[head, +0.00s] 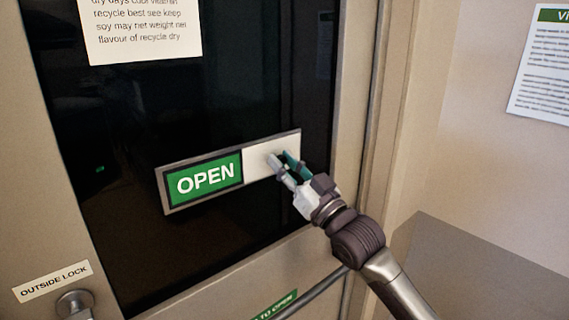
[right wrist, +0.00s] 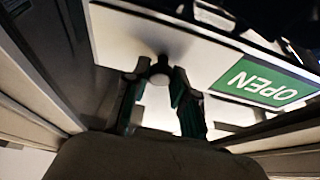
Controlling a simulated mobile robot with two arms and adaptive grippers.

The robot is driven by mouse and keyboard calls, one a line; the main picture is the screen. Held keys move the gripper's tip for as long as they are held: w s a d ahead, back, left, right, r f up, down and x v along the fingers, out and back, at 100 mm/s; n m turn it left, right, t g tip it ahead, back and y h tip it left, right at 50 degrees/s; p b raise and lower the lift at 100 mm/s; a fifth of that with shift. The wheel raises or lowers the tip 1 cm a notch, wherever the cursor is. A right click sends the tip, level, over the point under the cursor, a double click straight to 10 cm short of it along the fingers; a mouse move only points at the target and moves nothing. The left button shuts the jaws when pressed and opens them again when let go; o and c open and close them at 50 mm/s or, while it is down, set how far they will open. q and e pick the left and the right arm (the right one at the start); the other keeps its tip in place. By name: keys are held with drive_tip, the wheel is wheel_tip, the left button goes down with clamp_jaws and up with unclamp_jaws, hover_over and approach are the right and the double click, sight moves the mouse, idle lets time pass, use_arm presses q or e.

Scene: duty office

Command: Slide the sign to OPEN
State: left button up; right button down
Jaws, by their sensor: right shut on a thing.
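The sliding sign (head: 208,178) is mounted on the dark glass of the door. Its left part shows a green panel reading OPEN, and its right part is a white cover plate (head: 258,163). My right gripper (head: 281,166) is at the right part of the white plate. In the right wrist view its fingers (right wrist: 158,85) are closed on a small round knob (right wrist: 159,72) that stands out from the plate. The green OPEN panel (right wrist: 265,82) shows there beside the plate. My left gripper is not in view.
A push bar (head: 312,291) crosses the door below the sign. A paper notice (head: 140,28) hangs on the glass above. A lock knob (head: 74,304) labelled OUTSIDE LOCK is at lower left. The door frame and wall stand close on the right.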

drive_tip(key=c, duration=1.3)
unclamp_jaws()
drive_tip(key=shift+w+d+r, duration=0.1)
drive_tip(key=shift+d, duration=0.1)
drive_tip(key=o, duration=0.3)
drive_tip(key=shift+w+d, duration=0.15)
drive_tip(key=shift+o, duration=0.2)
drive_tip(key=shift+s+f, duration=0.3)
drive_tip(key=v, duration=1.1)
drive_tip(key=shift+d, duration=0.25)
drive_tip(key=shift+s, duration=0.15)
